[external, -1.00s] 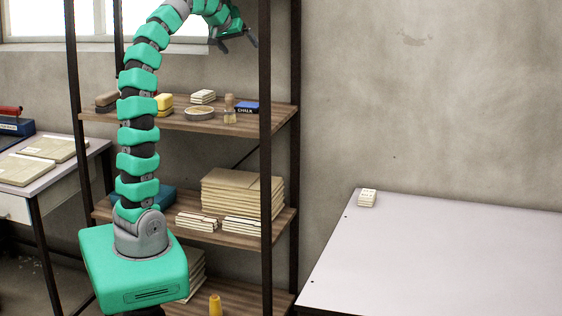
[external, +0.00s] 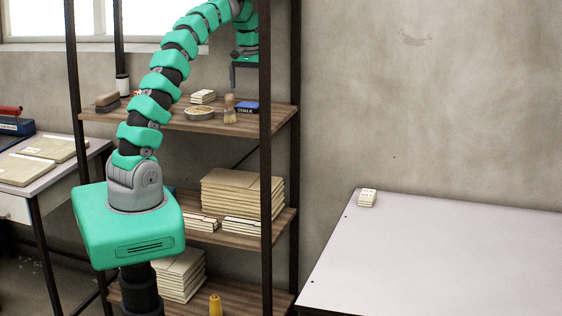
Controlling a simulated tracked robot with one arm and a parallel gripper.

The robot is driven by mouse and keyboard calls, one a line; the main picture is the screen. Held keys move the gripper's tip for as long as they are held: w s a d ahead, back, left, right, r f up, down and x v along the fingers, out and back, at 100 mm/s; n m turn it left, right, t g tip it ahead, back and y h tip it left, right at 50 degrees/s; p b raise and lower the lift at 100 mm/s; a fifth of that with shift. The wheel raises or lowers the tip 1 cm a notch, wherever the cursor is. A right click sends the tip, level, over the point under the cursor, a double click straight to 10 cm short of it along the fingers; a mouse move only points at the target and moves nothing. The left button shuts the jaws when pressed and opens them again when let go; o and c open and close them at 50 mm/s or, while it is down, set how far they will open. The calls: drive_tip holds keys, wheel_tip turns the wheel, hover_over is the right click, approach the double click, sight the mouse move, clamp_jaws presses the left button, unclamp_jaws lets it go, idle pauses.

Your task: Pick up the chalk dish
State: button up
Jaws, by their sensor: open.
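The chalk dish (external: 199,113) is a small round, shallow, pale dish with a light rim. It sits on the upper wooden shelf, near the middle of its front part. My gripper (external: 244,82) is above the right end of that shelf, up and to the right of the dish and apart from it. It is open, with its fingers pointing down and nothing seen between them. The rack's front right post hides part of its right side.
On the same shelf are a blue chalk box (external: 247,106), a brush (external: 229,110), a stack of white cards (external: 203,97) and an eraser (external: 107,99). The rack's dark front post (external: 265,150) stands right of them. The pale table (external: 440,255) is mostly clear.

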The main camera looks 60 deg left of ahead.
sight(249, 105)
drive_tip(key=shift+f+p, duration=0.35)
drive_tip(key=shift+f, duration=3.35)
drive_tip(key=c, duration=1)
